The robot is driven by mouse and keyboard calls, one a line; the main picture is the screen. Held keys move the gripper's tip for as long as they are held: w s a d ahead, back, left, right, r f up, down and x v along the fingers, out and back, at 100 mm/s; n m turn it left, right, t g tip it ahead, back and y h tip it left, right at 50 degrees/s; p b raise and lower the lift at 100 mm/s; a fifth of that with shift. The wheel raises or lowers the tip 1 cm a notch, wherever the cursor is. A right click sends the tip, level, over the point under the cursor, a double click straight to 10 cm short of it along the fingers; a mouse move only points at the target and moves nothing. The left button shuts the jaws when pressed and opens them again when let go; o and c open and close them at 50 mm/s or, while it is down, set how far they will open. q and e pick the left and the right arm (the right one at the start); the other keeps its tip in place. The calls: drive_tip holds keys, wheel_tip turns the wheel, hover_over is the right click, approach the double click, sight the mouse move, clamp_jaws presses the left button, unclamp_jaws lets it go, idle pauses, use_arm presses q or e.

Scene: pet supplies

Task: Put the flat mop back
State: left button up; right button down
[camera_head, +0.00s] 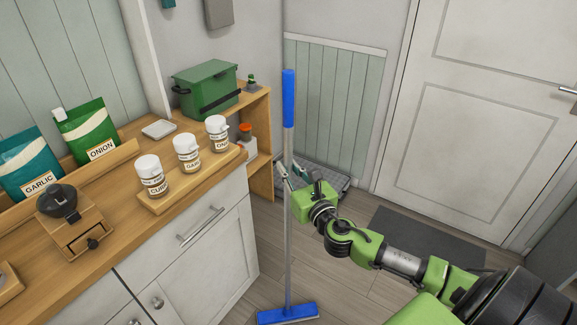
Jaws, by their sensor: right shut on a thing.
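The flat mop (288,225) stands upright in the middle of the view. It has a blue handle grip at the top, a grey pole and a flat blue head (288,314) low down at the bottom edge of the view. I cannot tell whether the head touches the floor. My right gripper (289,180), on a green arm from the lower right, is shut on the pole a little below the blue grip. My left gripper is not in view.
Behind the mop are a grey tray (325,178) on the floor, a dark mat (420,238) and a white door (480,110). Wooden floor is open around the mop head.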

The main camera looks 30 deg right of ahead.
drive_tip(key=shift+r, duration=0.2)
drive_tip(key=shift+f, duration=0.1)
drive_tip(key=c, duration=2)
unclamp_jaws()
drive_tip(key=shift+f, duration=0.2)
drive_tip(key=shift+o, duration=0.2)
drive_tip(key=shift+s, duration=0.1)
drive_tip(key=shift+r, duration=0.1)
drive_tip(key=s+a+b, duration=0.1)
drive_tip(key=s+b, duration=0.1)
drive_tip(key=s, duration=0.9)
drive_tip(key=shift+s+a, duration=0.35)
drive_tip(key=shift+s, duration=0.05)
drive_tip(key=shift+r, duration=0.1)
